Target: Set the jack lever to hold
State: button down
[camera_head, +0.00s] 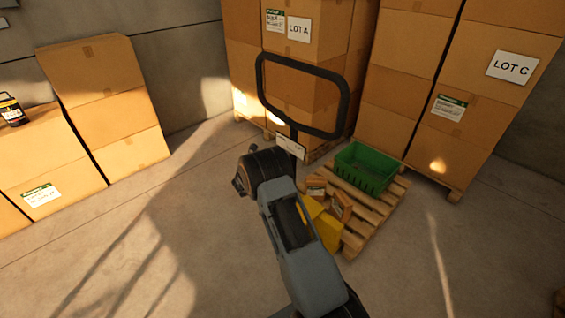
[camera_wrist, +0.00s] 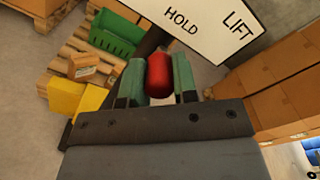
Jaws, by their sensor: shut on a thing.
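The jack's black loop handle (camera_head: 345,105) stands upright in the head view, with a small white plate (camera_head: 290,147) on its shaft. In the wrist view the white plate (camera_wrist: 205,40) shows the words HOLD and LIFT, and its far edge is cut off. A red lever knob (camera_wrist: 158,75) is between the two green-grey fingers of my gripper (camera_wrist: 159,82), which is shut on it. The knob is just below the word HOLD in the picture, away from LIFT. The lever's stem is hidden. In the head view my arm hides the gripper and knob.
A wooden pallet (camera_head: 378,222) carries a green crate (camera_head: 367,168) and small boxes, beside the jack's yellow body (camera_head: 327,230). Tall carton stacks stand behind, marked LOT A (camera_head: 299,29) and LOT C (camera_head: 512,67). More cartons (camera_head: 110,105) stand left. The floor at front left is clear.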

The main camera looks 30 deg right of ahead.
jog(key=c, duration=0.9)
grip_release()
jog(key=b+v, duration=0.1)
jog(key=v, duration=1.3)
